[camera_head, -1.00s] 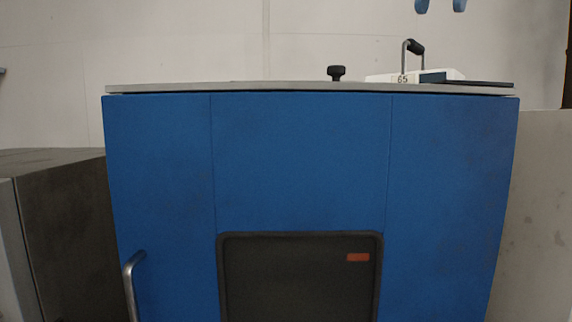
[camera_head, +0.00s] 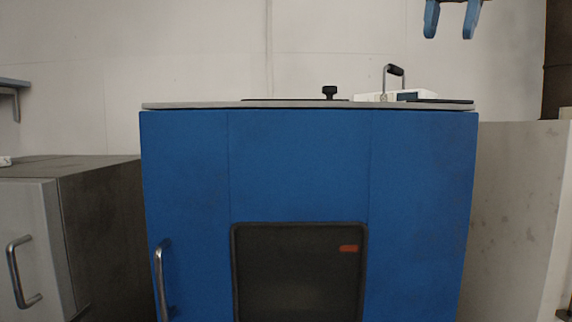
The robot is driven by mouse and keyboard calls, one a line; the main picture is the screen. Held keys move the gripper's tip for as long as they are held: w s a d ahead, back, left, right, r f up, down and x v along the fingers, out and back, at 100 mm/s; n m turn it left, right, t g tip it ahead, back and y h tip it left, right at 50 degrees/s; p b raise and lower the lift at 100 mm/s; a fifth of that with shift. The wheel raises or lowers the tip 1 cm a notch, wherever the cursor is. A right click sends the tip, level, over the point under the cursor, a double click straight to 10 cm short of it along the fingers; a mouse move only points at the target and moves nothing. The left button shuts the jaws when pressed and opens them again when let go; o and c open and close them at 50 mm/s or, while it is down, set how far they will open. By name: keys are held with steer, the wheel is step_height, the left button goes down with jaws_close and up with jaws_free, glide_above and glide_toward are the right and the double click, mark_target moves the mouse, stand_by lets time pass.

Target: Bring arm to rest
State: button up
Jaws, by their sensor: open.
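My gripper (camera_head: 451,22) shows at the top edge, right of centre. Its two blue fingers point down and stand apart, with nothing between them. It hangs in the air, higher in the picture than the top of the blue cabinet (camera_head: 300,165), and does not touch it. The rest of my arm is out of view above.
On the cabinet's top are a black knob (camera_head: 330,92) and a white device (camera_head: 369,98) with a raised handle (camera_head: 394,70). A grey cabinet (camera_head: 104,215) stands at the left, and a pale block (camera_head: 515,210) at the right. A wall shelf (camera_head: 12,84) shows at far left.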

steer(key=s+d+f+n+t, duration=0.1)
steer(key=s+f, duration=0.4)
steer(key=f, duration=0.6)
steer(key=s+d+f+n+t+h, duration=0.1)
steer(key=s+f+n, duration=0.3)
steer(key=f, duration=0.8)
steer(key=s+d+f+n+t, duration=0.1)
steer(key=s+d+f+n, duration=0.2)
steer(key=f, duration=0.8)
steer(key=s, duration=0.2)
steer(key=shift+s+d+f+t, duration=0.3)
steer(key=shift+s, duration=0.05)
